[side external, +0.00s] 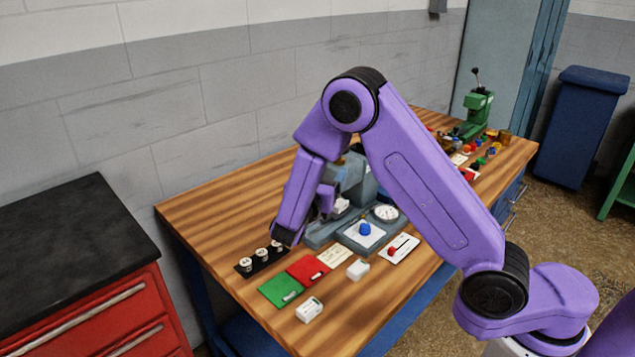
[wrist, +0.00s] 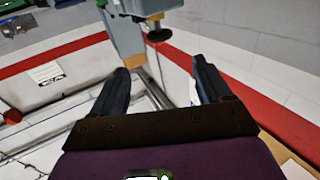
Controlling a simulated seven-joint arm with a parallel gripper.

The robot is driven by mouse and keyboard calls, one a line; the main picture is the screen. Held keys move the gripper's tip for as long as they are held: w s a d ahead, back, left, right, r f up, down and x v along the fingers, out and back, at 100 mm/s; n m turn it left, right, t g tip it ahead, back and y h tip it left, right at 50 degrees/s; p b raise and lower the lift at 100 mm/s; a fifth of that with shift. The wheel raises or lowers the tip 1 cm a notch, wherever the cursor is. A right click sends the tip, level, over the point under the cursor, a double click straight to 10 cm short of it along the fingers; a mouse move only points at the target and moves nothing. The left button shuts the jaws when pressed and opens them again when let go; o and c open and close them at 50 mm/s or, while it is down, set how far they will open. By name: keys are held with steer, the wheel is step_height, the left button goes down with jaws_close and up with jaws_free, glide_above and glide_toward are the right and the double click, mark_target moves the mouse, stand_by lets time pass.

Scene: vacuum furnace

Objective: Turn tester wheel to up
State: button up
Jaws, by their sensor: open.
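The grey tester (side external: 352,178) stands on the wooden bench, partly hidden behind my arm. At its front is a plate with a blue knob (side external: 365,229) and a round dial (side external: 386,212). In the wrist view, a grey machine body (wrist: 126,38) stands beyond the fingers, with a small dark round knob (wrist: 158,35) low on its right side. I cannot tell surely which part is the tester wheel or how it is turned. My gripper (wrist: 160,64) is open and empty, its two dark fingers apart and short of the machine. In the side view my gripper is mostly hidden by my wrist.
A black strip with white round pieces (side external: 262,254), a green card (side external: 280,290), a red card (side external: 308,269) and white blocks (side external: 309,310) lie on the near bench. A green press (side external: 477,112) and small parts stand at the far end. The bench's left back is clear.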

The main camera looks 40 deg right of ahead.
steer(key=shift+v, duration=1.9)
steer(key=w+a+n+t+y, duration=0.5)
steer(key=w+a+n+y, duration=0.25)
steer(key=a+y, duration=0.4)
steer(key=s+a+n+g+y, duration=0.4)
steer(key=s+a+n+y, duration=0.35)
steer(key=y, duration=0.25)
steer(key=s+d+n+g, duration=0.2)
steer(key=s+n+g, duration=0.1)
steer(key=s, duration=0.6)
steer(key=s+d+n+g, duration=0.2)
steer(key=s+n+g, duration=0.15)
steer(key=s, duration=0.45)
steer(key=s+d+n+g+h, duration=0.2)
steer(key=s+d+n+h, duration=0.2)
steer(key=s+d, duration=0.9)
steer(key=shift+d+f+h, duration=0.15)
steer(key=shift+d+h, duration=0.3)
steer(key=shift+d, duration=0.7)
